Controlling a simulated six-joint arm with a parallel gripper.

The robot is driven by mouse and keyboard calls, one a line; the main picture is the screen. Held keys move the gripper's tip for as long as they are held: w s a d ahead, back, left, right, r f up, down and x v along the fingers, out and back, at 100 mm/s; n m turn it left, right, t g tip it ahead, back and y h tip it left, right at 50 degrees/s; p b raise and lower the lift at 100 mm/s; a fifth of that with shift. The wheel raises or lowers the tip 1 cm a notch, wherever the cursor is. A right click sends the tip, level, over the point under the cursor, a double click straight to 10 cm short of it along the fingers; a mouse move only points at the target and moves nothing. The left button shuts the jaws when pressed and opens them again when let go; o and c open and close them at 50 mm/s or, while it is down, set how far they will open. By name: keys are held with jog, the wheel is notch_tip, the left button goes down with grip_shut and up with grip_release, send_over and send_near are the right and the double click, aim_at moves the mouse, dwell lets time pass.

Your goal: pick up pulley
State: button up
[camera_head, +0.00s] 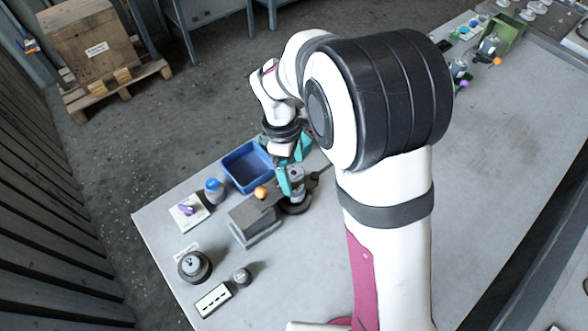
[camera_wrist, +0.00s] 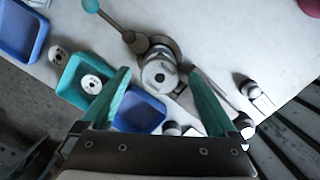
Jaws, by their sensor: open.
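A round silver part (camera_wrist: 160,76), which looks like the pulley, sits on a dark round base (camera_wrist: 176,47); it also shows in the head view (camera_head: 296,173). I cannot be sure it is the pulley, as a pale disc with holes (camera_wrist: 91,84) lies in a green tray (camera_wrist: 68,78). My gripper (camera_wrist: 160,75) has its teal fingers spread wide, one to each side of the silver part, with nothing held. In the head view my gripper (camera_head: 291,180) is over the dark base, and its fingers partly hide the silver part.
A blue bin (camera_head: 247,168) stands just left of my gripper. The right tabletop is mostly clear.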

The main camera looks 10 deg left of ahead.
aim_at(297, 173)
grip_shut()
dwell(0.5)
jog(key=shift+r, duration=0.1)
jog(key=shift+r, duration=0.3)
jog(key=r, duration=0.2)
jog(key=d+r, duration=0.1)
jog(key=r, duration=0.1)
jog(key=d+r+m+g+y, duration=0.1)
jog(key=d+r+m, duration=1.1)
jog(key=m, duration=0.3)
jog(key=shift+s+d+r+m, duration=0.3)
jog(key=shift+d+r+m, duration=0.1)
jog(key=shift+d, duration=0.15)
